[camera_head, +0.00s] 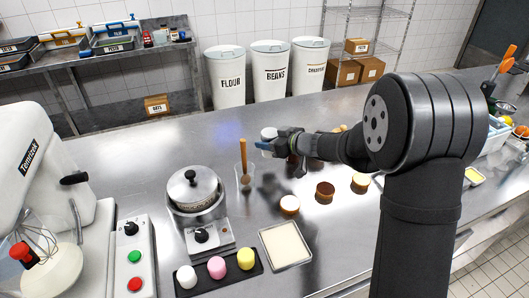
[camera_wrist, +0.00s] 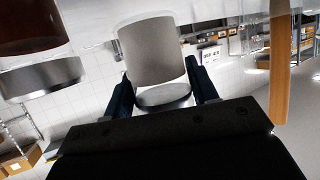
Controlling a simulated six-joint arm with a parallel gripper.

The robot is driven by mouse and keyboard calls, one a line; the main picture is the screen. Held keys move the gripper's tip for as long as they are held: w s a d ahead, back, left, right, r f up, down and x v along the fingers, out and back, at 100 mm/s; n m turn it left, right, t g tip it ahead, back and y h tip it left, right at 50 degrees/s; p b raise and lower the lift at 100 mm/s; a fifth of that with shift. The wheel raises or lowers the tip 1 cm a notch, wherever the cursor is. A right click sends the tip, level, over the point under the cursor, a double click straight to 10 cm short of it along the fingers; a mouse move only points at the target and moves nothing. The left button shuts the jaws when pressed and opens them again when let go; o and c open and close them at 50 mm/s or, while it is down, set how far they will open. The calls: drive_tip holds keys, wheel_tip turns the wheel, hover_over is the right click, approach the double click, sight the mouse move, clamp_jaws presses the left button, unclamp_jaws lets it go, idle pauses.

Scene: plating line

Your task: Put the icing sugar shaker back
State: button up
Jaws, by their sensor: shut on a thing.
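The icing sugar shaker (camera_head: 268,133) is a pale, whitish cylinder. My gripper (camera_head: 267,147) is shut on it, with blue fingertips on its sides, over the middle of the steel counter. In the wrist view the shaker (camera_wrist: 152,50) sits between the two blue fingers (camera_wrist: 163,90), its metal end toward the palm side of the picture. In the head view the gripper hides its lower part, so I cannot tell whether it touches the counter.
A glass with a wooden-handled tool (camera_head: 243,160) stands close left of the gripper. A brown metal-capped container (camera_wrist: 28,25) is beside the shaker in the wrist view. Small cakes (camera_head: 325,192), a pale-filled tray (camera_head: 304,258) and a lidded pot (camera_head: 193,188) stand nearer. Counter behind is clear.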

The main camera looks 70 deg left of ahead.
sight(264, 152)
drive_tip(key=shift+s+a+f, duration=0.5)
drive_tip(key=shift+s+a, duration=0.05)
drive_tip(key=shift+s, duration=0.15)
drive_tip(key=shift+f, duration=2.05)
drive_tip(key=o, duration=1.1)
drive_tip(key=shift+f, duration=0.15)
drive_tip(key=shift+c, duration=0.2)
drive_tip(key=shift+w+d+r, duration=0.1)
drive_tip(key=shift+d+r, duration=0.05)
drive_tip(key=shift+r, duration=0.1)
drive_tip(key=v, duration=1.1)
drive_tip(key=shift+d, duration=0.2)
